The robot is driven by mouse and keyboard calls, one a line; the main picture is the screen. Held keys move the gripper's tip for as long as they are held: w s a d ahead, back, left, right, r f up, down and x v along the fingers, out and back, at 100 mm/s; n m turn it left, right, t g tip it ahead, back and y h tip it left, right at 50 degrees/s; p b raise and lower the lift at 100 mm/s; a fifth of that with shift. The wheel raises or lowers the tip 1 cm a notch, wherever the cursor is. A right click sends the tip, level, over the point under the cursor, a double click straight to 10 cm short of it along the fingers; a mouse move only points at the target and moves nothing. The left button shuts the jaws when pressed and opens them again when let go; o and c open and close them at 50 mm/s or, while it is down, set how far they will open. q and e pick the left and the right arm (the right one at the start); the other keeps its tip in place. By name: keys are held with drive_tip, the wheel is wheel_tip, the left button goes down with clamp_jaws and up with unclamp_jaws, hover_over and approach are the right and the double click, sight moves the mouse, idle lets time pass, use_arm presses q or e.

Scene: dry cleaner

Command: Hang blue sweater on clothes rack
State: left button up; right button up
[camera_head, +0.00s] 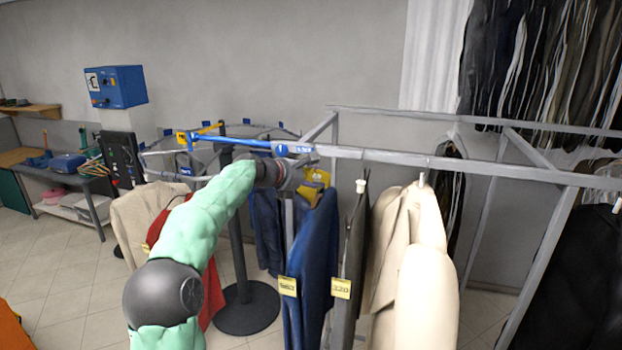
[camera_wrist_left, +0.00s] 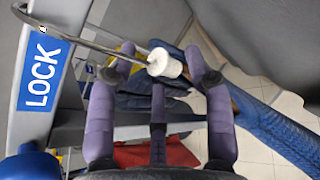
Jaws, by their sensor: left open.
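The blue sweater (camera_head: 318,255) hangs upright below the near grey rail of the clothes rack (camera_head: 465,163), with a yellow tag at its front edge. My left gripper (camera_head: 312,182) is at the top of the sweater, just below the rail, small and partly hidden by its wrist. In the left wrist view its purple fingers (camera_wrist_left: 157,72) are open, with a hanger's white neck (camera_wrist_left: 166,64) between their tips. The metal hook (camera_wrist_left: 85,38) curves from that neck over the rail marked LOCK. Blue fabric (camera_wrist_left: 275,125) shows right of the fingers. My right gripper is out of view.
A dark garment (camera_head: 350,260) and a cream coat (camera_head: 415,255) hang close right of the sweater. A black-based post (camera_head: 245,312) stands behind my left arm. Red and beige garments (camera_head: 140,220) hang to the left. Clear tiled floor lies farther left.

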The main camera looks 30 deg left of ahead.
use_arm(q)
drive_tip(key=v, duration=1.2)
drive_tip(key=s+d+b, duration=0.3)
drive_tip(key=s+b, duration=0.2)
drive_tip(key=s, duration=1)
drive_tip(key=shift+s+d+b, duration=0.3)
drive_tip(key=shift+d+b, duration=0.05)
idle(0.5)
idle(0.4)
